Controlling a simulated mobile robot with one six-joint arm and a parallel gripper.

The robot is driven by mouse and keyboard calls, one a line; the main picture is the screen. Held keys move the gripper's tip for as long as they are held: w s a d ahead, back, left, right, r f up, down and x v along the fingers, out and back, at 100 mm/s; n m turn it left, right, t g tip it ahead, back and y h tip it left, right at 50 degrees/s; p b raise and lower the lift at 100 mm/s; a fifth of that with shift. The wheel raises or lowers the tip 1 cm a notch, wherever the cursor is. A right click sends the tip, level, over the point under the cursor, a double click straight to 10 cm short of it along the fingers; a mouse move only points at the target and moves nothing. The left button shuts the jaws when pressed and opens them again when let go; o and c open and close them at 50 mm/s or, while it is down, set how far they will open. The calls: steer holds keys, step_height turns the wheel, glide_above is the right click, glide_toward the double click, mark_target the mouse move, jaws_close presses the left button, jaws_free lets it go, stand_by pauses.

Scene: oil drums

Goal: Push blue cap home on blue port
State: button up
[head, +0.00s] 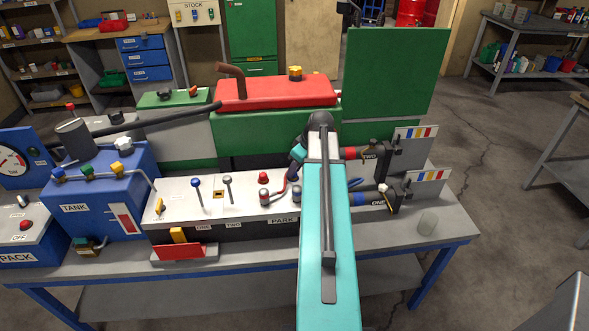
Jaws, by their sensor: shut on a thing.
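My teal arm reaches up the middle of the picture and hides most of what lies behind it. A dark blue fitting (297,194) stands at the PARK end of the grey console, close left of my arm.
A red-banded coupling (358,153) marked TWO lies behind ONE. A red fitting (264,195) and levers stand on the grey console (235,220). A blue tank (85,195) is at left.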

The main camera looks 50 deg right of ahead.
steer(key=shift+f, duration=0.25)
steer(key=o, duration=1.1)
steer(key=shift+r, duration=0.1)
steer(key=b+v, duration=0.3)
steer(key=v, duration=1)
steer(key=shift+r, duration=0.35)
steer(key=shift+r, duration=0.1)
